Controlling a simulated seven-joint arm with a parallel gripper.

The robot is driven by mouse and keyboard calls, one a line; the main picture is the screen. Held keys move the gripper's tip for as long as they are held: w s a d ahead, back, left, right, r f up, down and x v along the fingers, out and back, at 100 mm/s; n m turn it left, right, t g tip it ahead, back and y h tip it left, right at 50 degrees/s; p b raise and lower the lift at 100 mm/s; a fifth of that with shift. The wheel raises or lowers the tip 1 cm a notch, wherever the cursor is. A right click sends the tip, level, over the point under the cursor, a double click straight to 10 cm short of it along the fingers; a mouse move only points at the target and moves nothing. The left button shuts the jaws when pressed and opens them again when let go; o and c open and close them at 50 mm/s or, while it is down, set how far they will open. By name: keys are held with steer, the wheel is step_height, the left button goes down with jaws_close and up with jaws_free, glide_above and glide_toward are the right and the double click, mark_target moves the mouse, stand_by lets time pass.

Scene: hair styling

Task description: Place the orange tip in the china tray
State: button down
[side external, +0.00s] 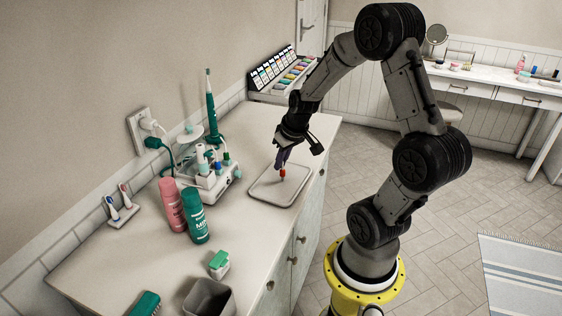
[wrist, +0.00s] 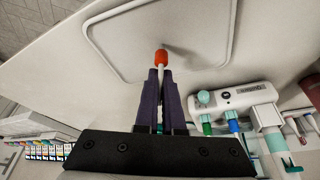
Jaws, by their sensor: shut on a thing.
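The orange tip (side external: 282,173) is a small orange-red piece with a white stem. It also shows in the wrist view (wrist: 161,57), at the end of the white stem between the fingers. My gripper (side external: 283,158) is shut on it and points down over the china tray (side external: 262,197), a flat pale tray with rounded corners and a raised rim. In the wrist view the tray's rim (wrist: 91,42) surrounds the tip in the picture. I cannot tell whether the tip touches the tray. No other thing shows on the tray.
A white charging stand (side external: 207,185) with coloured tips and a green toothbrush (side external: 211,105) stands left of the tray. Pink (side external: 171,203) and green (side external: 195,215) bottles stand nearer. A swatch rack (side external: 284,72) is at the back. The counter's right edge lies close to the tray.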

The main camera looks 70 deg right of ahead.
steer(key=shift+f, duration=0.1)
steer(key=c, duration=1.5)
jaws_free()
steer(key=shift+f, duration=0.1)
steer(key=o, duration=0.5)
steer(key=shift+c, duration=0.2)
steer(key=shift+s+r, duration=0.1)
steer(key=shift+r, duration=0.45)
steer(key=v, duration=1)
steer(key=s+a+r+n, duration=0.1)
steer(key=s+a, duration=0.1)
steer(key=a, duration=0.4)
steer(key=s+a+r+n+t+y, duration=0.1)
steer(key=s+a+r+n, duration=0.1)
steer(key=a, duration=0.5)
steer(key=s+a+r+n+t, duration=0.1)
steer(key=s+a+r+n, duration=0.1)
steer(key=s+a, duration=0.2)
steer(key=a, duration=0.3)
steer(key=shift+r+y, duration=0.25)
steer(key=shift+y, duration=0.15)
